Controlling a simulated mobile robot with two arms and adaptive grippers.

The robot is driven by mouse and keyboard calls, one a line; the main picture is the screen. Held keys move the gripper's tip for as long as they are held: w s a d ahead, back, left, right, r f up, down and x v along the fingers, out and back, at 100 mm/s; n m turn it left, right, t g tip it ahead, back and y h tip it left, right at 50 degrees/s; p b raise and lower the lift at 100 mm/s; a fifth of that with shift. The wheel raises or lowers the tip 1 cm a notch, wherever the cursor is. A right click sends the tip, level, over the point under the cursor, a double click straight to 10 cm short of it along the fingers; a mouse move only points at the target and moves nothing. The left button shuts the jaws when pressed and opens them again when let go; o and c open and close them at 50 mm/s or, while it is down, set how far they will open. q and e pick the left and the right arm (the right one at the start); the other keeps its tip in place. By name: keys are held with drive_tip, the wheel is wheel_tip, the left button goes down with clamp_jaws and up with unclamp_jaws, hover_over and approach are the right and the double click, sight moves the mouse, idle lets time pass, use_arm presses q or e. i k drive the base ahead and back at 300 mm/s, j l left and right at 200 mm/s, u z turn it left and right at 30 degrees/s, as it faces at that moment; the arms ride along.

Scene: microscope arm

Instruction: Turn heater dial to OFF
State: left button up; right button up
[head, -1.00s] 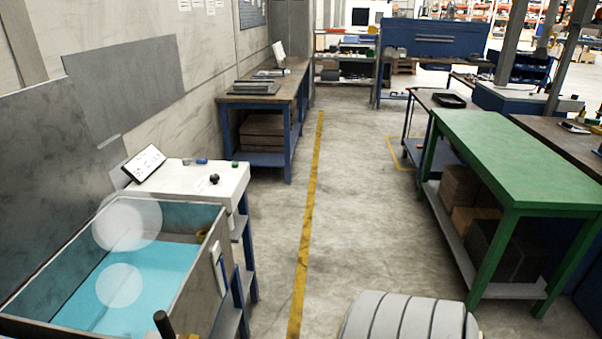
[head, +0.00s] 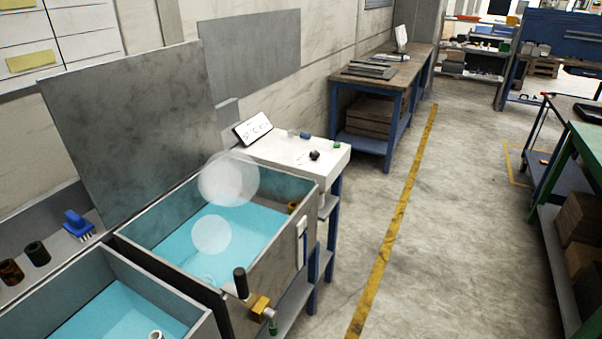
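A small round black knob (head: 314,155) sits on the white-topped stand (head: 275,152) behind the water tank; it looks like a dial, but its markings are too small to read. A tilted white panel (head: 252,129) with dark markings stands at the left end of that stand; I cannot read its text. Neither of my grippers is in the head view.
An open tank (head: 165,250) of blue water has pale translucent blobs (head: 228,180) above it. A brass valve (head: 259,305) with a black handle (head: 240,283) is at its front corner. A second tank (head: 120,318) is nearer. Floor to the right is clear.

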sight(314, 154)
drive_tip(key=i+l+u, duration=0.25)
drive_tip(key=i, duration=0.2)
drive_tip(key=i+l+u, duration=0.3)
drive_tip(key=i, duration=0.15)
